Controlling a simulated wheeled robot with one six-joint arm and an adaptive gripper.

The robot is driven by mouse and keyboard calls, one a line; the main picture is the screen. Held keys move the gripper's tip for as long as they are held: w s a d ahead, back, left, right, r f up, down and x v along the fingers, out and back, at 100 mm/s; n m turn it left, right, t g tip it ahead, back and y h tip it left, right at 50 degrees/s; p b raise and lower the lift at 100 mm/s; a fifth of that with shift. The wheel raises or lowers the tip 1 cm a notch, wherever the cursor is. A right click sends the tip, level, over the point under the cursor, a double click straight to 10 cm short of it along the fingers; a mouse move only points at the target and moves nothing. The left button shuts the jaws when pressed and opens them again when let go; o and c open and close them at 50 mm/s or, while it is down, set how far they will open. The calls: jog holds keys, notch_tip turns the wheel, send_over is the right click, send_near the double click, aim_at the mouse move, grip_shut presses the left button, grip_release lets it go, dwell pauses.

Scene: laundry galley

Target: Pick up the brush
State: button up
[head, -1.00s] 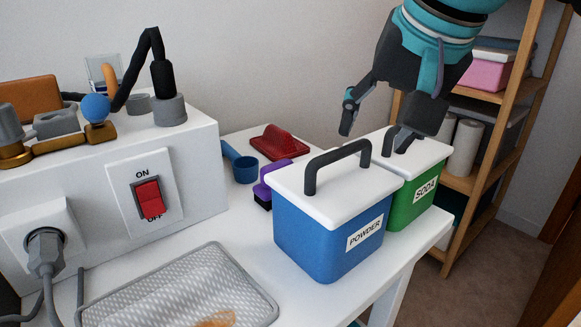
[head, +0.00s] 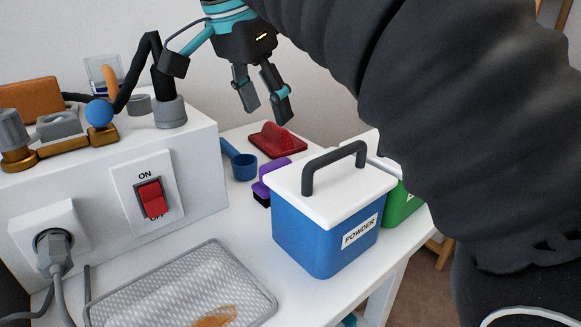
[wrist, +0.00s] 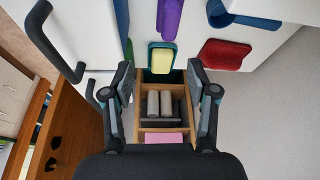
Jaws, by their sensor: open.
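The brush (head: 262,190), purple with a dark underside, lies on the white counter, partly hidden behind the blue powder box. In the wrist view its purple body (wrist: 170,18) shows at the top edge, beyond my fingertips and partly cut off. My gripper (head: 266,106) is open and empty, above the back of the counter. It hangs over the red object, above and apart from the brush. In the wrist view my gripper (wrist: 164,78) has its two fingers spread wide.
A blue powder box (head: 325,235) with a handled white lid stands in front of the brush. A green box (head: 402,206) stands beside it. A blue scoop (head: 243,166) and a red object (head: 277,141) lie behind the brush. A white switch housing (head: 200,190) is at left.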

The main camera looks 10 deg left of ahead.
aim_at(274, 162)
jog(key=shift+m+h, duration=0.5)
jog(key=shift+m, duration=0.2)
jog(key=a+x, duration=0.1)
jog(key=x, duration=0.3)
jog(key=a+x, duration=0.1)
jog(key=x, duration=0.4)
jog(key=a+x, duration=0.1)
jog(key=x, duration=0.3)
jog(key=shift+w+f, duration=0.15)
jog(key=shift+f, duration=0.35)
grip_shut()
